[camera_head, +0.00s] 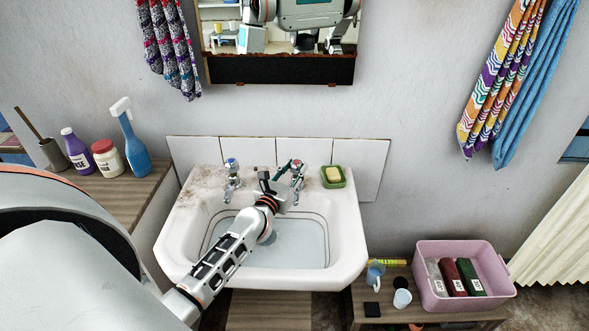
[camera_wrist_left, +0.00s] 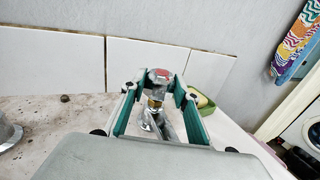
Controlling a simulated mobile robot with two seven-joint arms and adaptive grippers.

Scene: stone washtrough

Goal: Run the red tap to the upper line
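The red tap (camera_head: 297,168) stands at the back right of the white basin (camera_head: 345,245). Its red-marked top (camera_wrist_left: 159,75) sits between the fingers of my left gripper (camera_wrist_left: 160,88) in the left wrist view. The green-padded fingers are spread on either side of the tap, with small gaps visible. In the head view my left gripper (camera_head: 281,178) reaches over the basin to the tap. Pale water (camera_head: 295,250) lies in the basin, below a dark line (camera_head: 322,222) on the inner wall. My arm hides part of the water; whether the tap runs is unclear. My right gripper is out of view.
A blue-marked tap (camera_head: 232,170) stands at the back left. A green soap dish (camera_head: 333,177) is close right of the red tap. Bottles (camera_head: 132,140) stand on the left counter. A pink crate (camera_head: 430,285) and cups (camera_head: 402,299) are on the low right stand.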

